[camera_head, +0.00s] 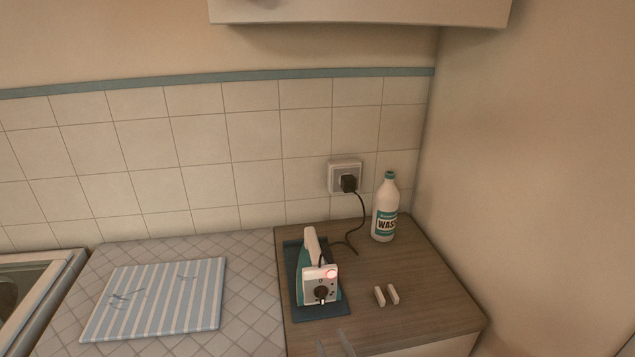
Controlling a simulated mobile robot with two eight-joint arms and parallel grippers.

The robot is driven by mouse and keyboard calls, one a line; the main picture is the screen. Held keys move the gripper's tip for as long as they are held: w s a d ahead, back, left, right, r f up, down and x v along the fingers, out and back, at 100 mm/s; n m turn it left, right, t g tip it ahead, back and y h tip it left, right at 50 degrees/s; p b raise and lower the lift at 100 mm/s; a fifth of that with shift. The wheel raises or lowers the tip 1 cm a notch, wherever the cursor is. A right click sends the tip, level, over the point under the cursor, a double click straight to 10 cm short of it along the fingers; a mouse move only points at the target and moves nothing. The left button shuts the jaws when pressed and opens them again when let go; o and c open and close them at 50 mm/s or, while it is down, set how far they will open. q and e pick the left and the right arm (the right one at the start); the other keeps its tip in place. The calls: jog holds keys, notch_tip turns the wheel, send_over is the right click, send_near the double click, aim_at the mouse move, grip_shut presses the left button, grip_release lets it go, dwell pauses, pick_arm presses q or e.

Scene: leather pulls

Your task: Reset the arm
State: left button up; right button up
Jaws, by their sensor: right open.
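My right gripper (333,345) shows only at the bottom edge of the head view, as two grey fingers set apart with nothing seen between them. It is open, just in front of the blue mat; the rest of its arm is out of frame. My left gripper is not in view. A white and teal iron (309,270) stands upright on the dark blue mat (325,312), with a red light lit. Its black cord runs to a plug (348,183) in the wall socket (336,174).
A white wash bottle (384,212) stands on the wooden counter (440,295) near the back corner. Two small pale blocks (386,296) lie right of the mat. A striped cloth-covered board (155,298) lies left on the tiled top, beside a sink (35,300). A cabinet (360,10) overhangs above.

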jog(key=s+d+f+n+g+h+p, duration=0.1)
jog(key=s+d+n+g, duration=0.4)
jog(key=n, duration=0.9)
jog(key=s+d+f+n+g+h+p, duration=0.1)
jog(key=s+d+n+g+h+p, duration=0.2)
jog(key=s+d+n, duration=0.6)
jog(key=s+n+g+p, duration=0.1)
jog(key=n+g+p, duration=0.1)
jog(key=n, duration=0.3)
jog(key=shift+d+f+g+p, duration=0.2)
jog(key=shift+g+p, duration=0.1)
jog(key=shift+g, duration=0.2)
